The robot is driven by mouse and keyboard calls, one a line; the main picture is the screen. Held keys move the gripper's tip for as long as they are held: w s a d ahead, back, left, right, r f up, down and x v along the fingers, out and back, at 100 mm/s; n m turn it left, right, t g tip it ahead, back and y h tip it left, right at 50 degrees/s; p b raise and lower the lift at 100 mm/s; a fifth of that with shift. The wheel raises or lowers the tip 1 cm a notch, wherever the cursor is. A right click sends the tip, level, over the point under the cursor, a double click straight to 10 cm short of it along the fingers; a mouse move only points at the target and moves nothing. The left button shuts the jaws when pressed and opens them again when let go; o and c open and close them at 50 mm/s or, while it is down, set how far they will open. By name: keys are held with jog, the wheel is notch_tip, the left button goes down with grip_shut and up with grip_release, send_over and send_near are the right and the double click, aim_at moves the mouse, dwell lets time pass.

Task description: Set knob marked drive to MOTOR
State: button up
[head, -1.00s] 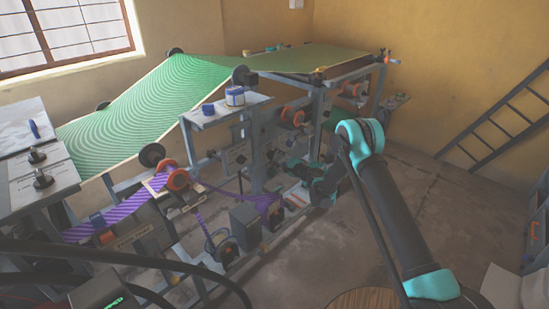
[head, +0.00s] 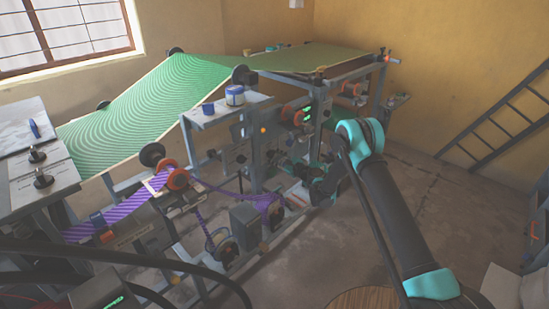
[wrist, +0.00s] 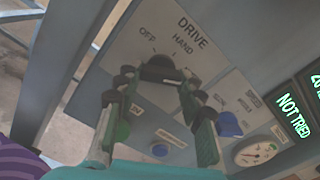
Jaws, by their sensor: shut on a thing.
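The drive knob (wrist: 158,68) is dark and sits on a pale plate (wrist: 150,32) marked DRIVE in the wrist view. OFF is printed to its upper left and HAND above it to the right. I see no readable MOTOR label; the right finger covers part of the plate. My gripper (wrist: 160,84) is shut on the knob, one finger on each side. The knob's pointer is not clear, so I cannot tell its setting. In the head view my arm reaches down to the press frame, and the knob cannot be made out there.
Press posts stand close. Floor (head: 420,200) is clear at right.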

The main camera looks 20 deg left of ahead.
jog(key=shift+d, duration=0.1)
jog(key=shift+c, duration=0.2)
jog(key=o, duration=1.2)
jog(key=shift+c, duration=0.2)
jog(key=v, duration=0.7)
jog(key=shift+d, duration=0.15)
